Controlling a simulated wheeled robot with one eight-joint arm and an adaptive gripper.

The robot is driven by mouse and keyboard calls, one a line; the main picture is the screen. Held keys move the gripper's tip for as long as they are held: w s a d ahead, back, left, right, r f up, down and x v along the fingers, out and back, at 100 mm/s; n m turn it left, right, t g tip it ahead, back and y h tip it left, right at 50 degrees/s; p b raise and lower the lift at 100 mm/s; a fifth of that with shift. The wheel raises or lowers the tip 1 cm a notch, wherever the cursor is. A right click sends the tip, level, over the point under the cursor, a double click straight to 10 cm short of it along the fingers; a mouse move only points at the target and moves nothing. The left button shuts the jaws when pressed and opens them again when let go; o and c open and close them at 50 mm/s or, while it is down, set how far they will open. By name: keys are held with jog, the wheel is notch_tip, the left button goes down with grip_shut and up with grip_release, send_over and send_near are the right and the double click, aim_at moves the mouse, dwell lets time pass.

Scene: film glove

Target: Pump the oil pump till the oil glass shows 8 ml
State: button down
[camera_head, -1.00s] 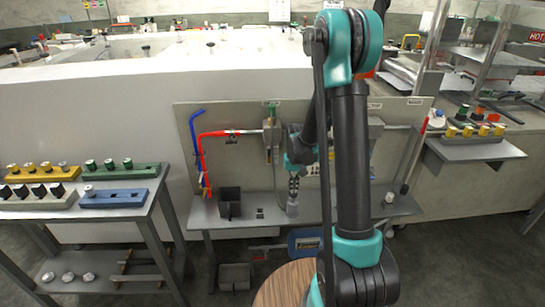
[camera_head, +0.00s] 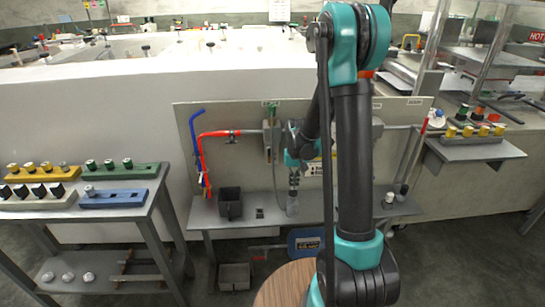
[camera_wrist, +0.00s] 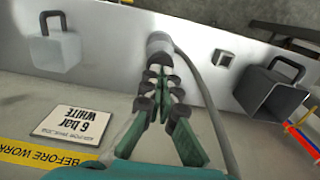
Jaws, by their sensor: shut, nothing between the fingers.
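My gripper (camera_head: 293,182) is in front of the bench panel, pointing down. In the wrist view its fingers (camera_wrist: 158,78) are together and hold nothing. A grey round knob-like part (camera_wrist: 160,42) lies just beyond the fingertips, with a grey hose beside it. It also shows below my gripper in the head view (camera_head: 292,206). I cannot tell whether the fingers touch it, or whether it is the pump's. A narrow upright glass with a green top (camera_head: 271,125), likely the oil glass, is on the panel left of my gripper. Its level is too small to read.
A dark open box (camera_head: 230,204) stands on the bench, left of my gripper. Red and blue hoses (camera_head: 203,150) hang at the panel's left end. A rack table (camera_head: 120,215) is at the left. A blue box (camera_head: 306,243) is under the bench. My arm hides the panel's right part.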

aim_at(293, 191)
jog(key=shift+f, duration=0.1)
jog(key=shift+f, duration=1.7)
jog(key=shift+r, duration=1.8)
notch_tip(293, 191, up, 6)
jog(key=shift+s, duration=0.1)
